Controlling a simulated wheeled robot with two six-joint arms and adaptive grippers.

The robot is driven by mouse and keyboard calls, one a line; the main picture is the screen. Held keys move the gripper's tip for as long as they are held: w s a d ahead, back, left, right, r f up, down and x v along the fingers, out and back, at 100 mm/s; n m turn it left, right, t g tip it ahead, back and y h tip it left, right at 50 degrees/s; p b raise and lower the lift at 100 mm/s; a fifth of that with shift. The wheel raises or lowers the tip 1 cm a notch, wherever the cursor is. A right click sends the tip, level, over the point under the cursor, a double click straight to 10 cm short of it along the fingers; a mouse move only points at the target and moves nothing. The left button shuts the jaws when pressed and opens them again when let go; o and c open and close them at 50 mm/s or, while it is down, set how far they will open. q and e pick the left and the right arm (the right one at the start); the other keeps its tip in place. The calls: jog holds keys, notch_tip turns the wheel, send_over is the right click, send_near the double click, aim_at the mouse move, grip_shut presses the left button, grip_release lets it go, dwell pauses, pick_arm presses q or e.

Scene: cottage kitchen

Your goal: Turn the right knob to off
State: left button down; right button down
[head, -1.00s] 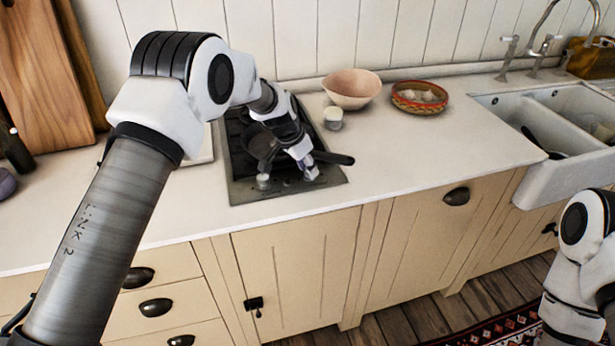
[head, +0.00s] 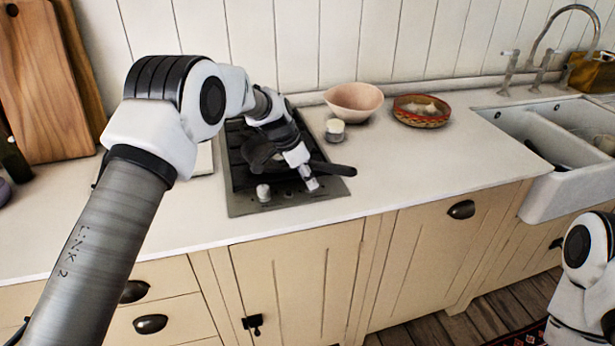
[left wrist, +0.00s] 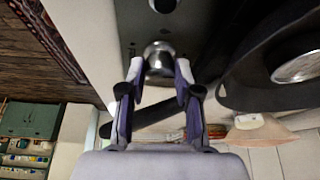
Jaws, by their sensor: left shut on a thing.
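The hob (head: 240,203) is set in the counter with its knobs along the front edge. My left gripper (head: 307,178) reaches down to the right knob (head: 311,185). In the left wrist view the silver right knob (left wrist: 158,58) sits between the two fingertips of my left gripper (left wrist: 159,70), which are closed on its sides. The knob's pointer mark cannot be made out. The left knob (head: 263,192) stands free; part of it shows at the top of the left wrist view (left wrist: 163,4). My right gripper is out of view.
A black pan (left wrist: 240,85) is on the hob, its handle (head: 335,168) sticking out right, close beside my left gripper. A white-lidded jar (head: 335,131), a pink bowl (head: 353,101) and a patterned basket (head: 421,118) stand right of the hob. The counter's front right is clear.

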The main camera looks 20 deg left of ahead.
pick_arm(q)
jog(key=c, duration=0.8)
grip_release()
